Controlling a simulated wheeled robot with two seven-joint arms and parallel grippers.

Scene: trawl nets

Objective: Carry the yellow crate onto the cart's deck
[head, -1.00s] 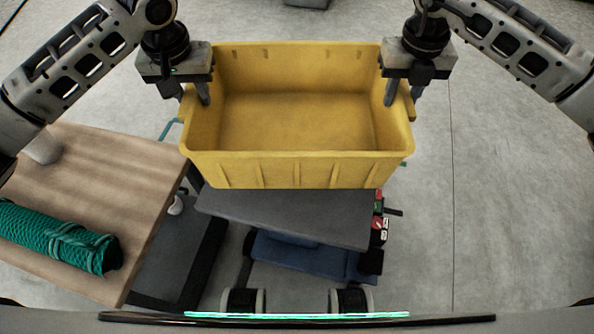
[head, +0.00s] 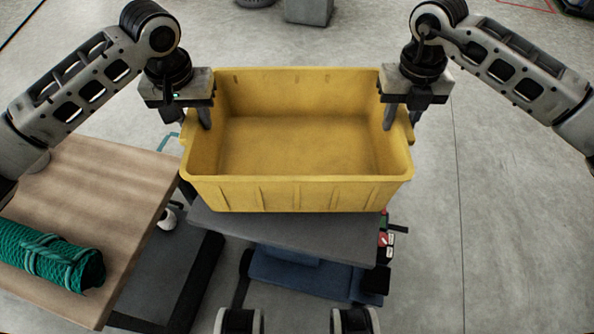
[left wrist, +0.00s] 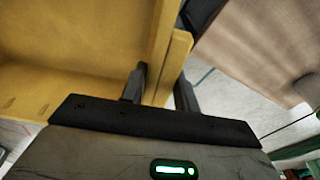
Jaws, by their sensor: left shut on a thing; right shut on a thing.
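The yellow crate (head: 297,194) is empty and looks level, held between my two grippers. My left gripper (head: 192,116) is shut on the crate's left wall. The left wrist view shows its fingers (left wrist: 160,90) on either side of the crate's rim (left wrist: 172,66). My right gripper (head: 400,115) is shut on the crate's right wall. The cart's grey deck (head: 290,237) shows in front of and below the crate. The crate hides the deck's far part, and I cannot tell whether the crate touches it.
A wooden table (head: 110,200) with a roll of green netting (head: 50,257) stands at the left, close to the deck. A blue lower platform (head: 310,272) is under the deck. A grey box (head: 308,10) stands far back. The floor at the right is clear.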

